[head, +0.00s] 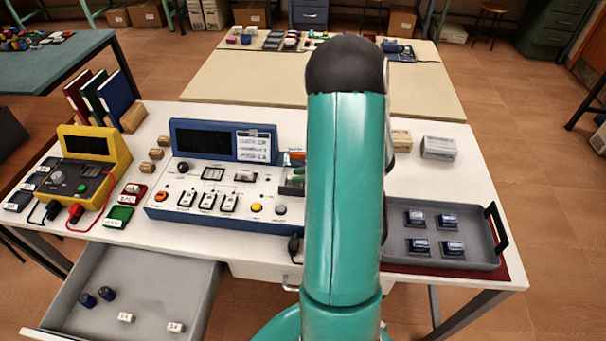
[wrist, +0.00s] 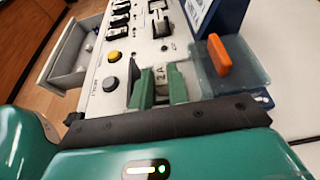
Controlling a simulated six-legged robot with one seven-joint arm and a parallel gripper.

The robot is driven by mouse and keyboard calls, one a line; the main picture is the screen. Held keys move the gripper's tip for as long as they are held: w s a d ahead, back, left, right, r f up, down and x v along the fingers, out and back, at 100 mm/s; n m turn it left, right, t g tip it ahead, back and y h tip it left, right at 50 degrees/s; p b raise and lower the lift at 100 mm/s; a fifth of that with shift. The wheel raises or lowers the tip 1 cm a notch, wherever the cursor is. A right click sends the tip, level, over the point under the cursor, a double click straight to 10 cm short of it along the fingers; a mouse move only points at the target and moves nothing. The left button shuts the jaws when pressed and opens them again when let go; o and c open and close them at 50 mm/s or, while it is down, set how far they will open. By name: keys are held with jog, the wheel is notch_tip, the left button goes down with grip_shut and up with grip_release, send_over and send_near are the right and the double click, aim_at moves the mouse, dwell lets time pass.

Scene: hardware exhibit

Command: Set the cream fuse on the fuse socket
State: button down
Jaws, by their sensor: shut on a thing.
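The cream fuse, marked like "2 A" (wrist: 161,76), is between the two green fingers of my gripper (wrist: 159,84) in the wrist view. My gripper is shut on it, at the right end of the blue-framed console. The fuse socket cannot be told apart; the fingers and the fuse cover that part, so I cannot tell whether the fuse touches it. A clear cover with an orange handle (wrist: 232,56) stands just right of the fingers.
The console (head: 215,170) has switches and a yellow button. A grey tray (head: 490,262) with several blue parts lies right. An open drawer (head: 185,275) holds two white blocks and two dark blue parts. A yellow meter (head: 95,150) stands left. Small boxes (head: 438,149) stand at the back right.

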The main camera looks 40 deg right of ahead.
jog(key=shift+f, duration=0.35)
dwell(0.5)
jog(key=c, duration=1.6)
grip_release()
jog(key=shift+v, duration=5.55)
jog(key=shift+r, duration=0.1)
